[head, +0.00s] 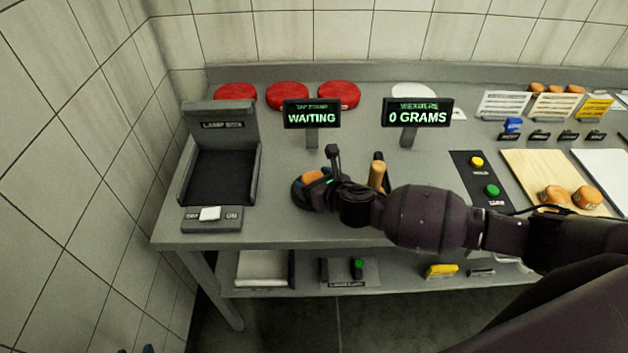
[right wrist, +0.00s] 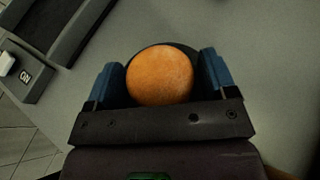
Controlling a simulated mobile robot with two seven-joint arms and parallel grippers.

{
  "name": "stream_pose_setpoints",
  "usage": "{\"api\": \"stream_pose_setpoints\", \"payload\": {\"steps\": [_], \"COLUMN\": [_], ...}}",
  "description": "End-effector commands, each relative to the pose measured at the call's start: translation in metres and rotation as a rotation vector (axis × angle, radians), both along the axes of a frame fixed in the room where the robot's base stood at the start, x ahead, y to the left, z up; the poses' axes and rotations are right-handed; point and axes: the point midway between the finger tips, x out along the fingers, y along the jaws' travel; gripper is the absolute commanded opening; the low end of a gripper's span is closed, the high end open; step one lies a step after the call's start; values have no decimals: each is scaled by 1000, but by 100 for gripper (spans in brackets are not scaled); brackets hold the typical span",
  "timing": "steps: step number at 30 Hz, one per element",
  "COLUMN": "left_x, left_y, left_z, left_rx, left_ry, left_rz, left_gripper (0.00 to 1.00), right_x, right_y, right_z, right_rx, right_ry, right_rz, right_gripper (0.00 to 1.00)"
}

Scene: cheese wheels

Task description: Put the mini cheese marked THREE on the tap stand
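An orange mini cheese (right wrist: 160,76) sits on a dark round pad, which looks like the tap stand (right wrist: 187,49), in front of the WAITING display (head: 312,115). The cheese also shows in the head view (head: 313,176), partly covered by my gripper. No number is readable on it. My right gripper (right wrist: 163,80) has its blue fingers on either side of the cheese, with small gaps, so it is open around it. Two more mini cheeses (head: 555,196) (head: 587,197) are at the wooden board on the right; their marks are unreadable. Small blue tips at the bottom edge may be my left gripper (head: 135,350).
A lamp box (head: 222,125) stands at the left. A wooden-headed tool (head: 377,175) stands beside my right wrist. The weigher display (head: 417,113) reads 0 GRAMS. Red wheels (head: 287,95) line the back. A panel with yellow and green buttons (head: 480,180) lies right of centre.

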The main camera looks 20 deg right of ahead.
Motion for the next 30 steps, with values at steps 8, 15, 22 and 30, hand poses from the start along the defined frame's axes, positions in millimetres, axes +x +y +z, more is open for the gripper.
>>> {"api": "stream_pose_setpoints", "payload": {"steps": [8,15,22,30], "left_x": [0,0,-1,-3], "left_y": [0,0,0,1], "left_z": [0,3,4,4], "left_rx": [0,0,0,1], "left_ry": [-1,-1,0,5], "left_rz": [0,0,0,1], "left_gripper": [43,43,43,43], "right_x": [0,-8,-42,-84], "right_y": [0,-3,-14,-27], "right_z": [0,7,22,40], "right_rx": [0,-1,-1,0], "right_ry": [0,1,0,1], "right_rz": [0,0,2,1], "right_gripper": [88,88,88,88]}}
